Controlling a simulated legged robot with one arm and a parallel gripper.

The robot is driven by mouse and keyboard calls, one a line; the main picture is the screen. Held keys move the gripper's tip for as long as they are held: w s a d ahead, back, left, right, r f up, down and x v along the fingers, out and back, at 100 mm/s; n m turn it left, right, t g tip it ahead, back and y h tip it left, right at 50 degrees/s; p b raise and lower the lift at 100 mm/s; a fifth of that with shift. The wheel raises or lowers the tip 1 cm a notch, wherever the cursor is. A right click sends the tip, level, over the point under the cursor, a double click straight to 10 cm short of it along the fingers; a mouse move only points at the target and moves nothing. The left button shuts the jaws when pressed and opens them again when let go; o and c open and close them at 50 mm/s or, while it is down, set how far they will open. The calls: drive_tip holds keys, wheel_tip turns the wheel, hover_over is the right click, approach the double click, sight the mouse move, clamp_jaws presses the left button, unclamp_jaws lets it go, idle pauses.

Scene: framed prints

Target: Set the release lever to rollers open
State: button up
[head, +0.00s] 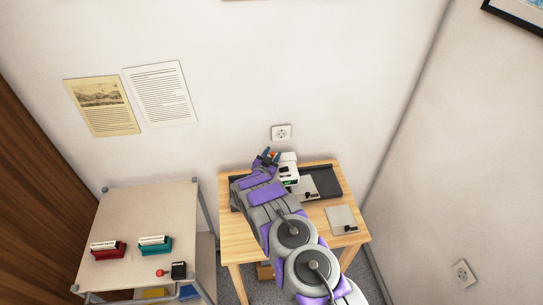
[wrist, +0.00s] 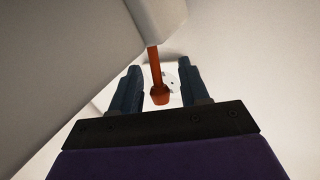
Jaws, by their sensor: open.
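The release lever (wrist: 156,75) is orange with a wider end. In the wrist view it hangs from the pale machine body (wrist: 158,18), and its end lies between my fingers in the picture. My gripper (wrist: 160,85) is open, with one dark finger on each side of the lever and a visible gap on both sides. I cannot tell how deep the lever sits between the fingers. In the head view my gripper (head: 268,155) is at the left of the white machine (head: 289,172), which stands on the wooden table (head: 354,232). My arm hides part of the table.
A wall socket (head: 281,132) is just behind. A cart (head: 150,200) with red and teal boxes stands at the left. Walls close in behind and at the right.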

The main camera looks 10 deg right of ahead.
drive_tip(key=shift+s, duration=0.1)
drive_tip(key=p+v, duration=0.1)
drive_tip(key=v, duration=1.6)
drive_tip(key=shift+a+p, duration=0.2)
drive_tip(key=shift+p, duration=0.1)
